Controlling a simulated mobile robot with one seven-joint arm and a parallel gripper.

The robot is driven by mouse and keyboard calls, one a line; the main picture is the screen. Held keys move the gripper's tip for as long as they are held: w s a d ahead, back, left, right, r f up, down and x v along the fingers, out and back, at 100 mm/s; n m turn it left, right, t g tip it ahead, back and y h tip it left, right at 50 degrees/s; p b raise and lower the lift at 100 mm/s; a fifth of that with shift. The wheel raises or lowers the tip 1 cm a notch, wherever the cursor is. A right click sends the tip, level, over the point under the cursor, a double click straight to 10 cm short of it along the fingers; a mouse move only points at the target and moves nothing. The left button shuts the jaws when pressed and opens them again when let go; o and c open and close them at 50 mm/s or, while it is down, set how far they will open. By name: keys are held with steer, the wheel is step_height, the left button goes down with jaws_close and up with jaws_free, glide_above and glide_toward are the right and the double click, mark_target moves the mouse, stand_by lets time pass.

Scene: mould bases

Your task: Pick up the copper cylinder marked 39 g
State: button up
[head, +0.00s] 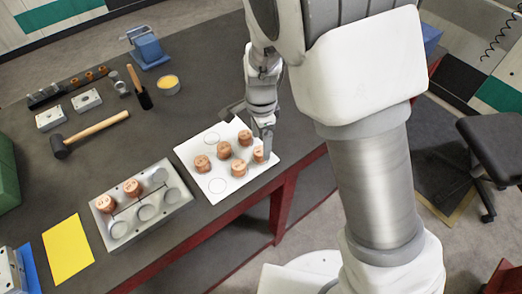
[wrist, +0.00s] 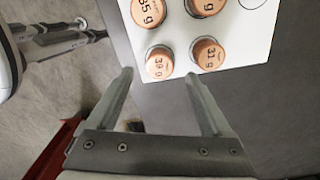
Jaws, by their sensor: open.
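The copper cylinder marked 39 g (wrist: 159,63) stands upright near the corner of a white board (wrist: 238,38) in the wrist view. In the head view this looks like the cylinder (head: 258,156) nearest the board's right corner; its mark is too small to read there. My gripper (wrist: 160,76) is open and empty, its two fingertips to either side of the near edge of this cylinder. In the head view my gripper (head: 266,143) hangs right beside it, and a finger partly hides it.
The cylinder marked 31 g (wrist: 207,54) stands close to the right of it, and one marked 35 g (wrist: 149,10) farther up. A grey mould base (head: 150,220) with two copper cylinders lies left of the board (head: 218,198). A mallet (head: 95,133) lies behind.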

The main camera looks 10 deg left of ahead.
mark_target(260, 150)
step_height(260, 150, down, 4)
steer(key=shift+r, duration=0.1)
jaws_close()
stand_by(0.5)
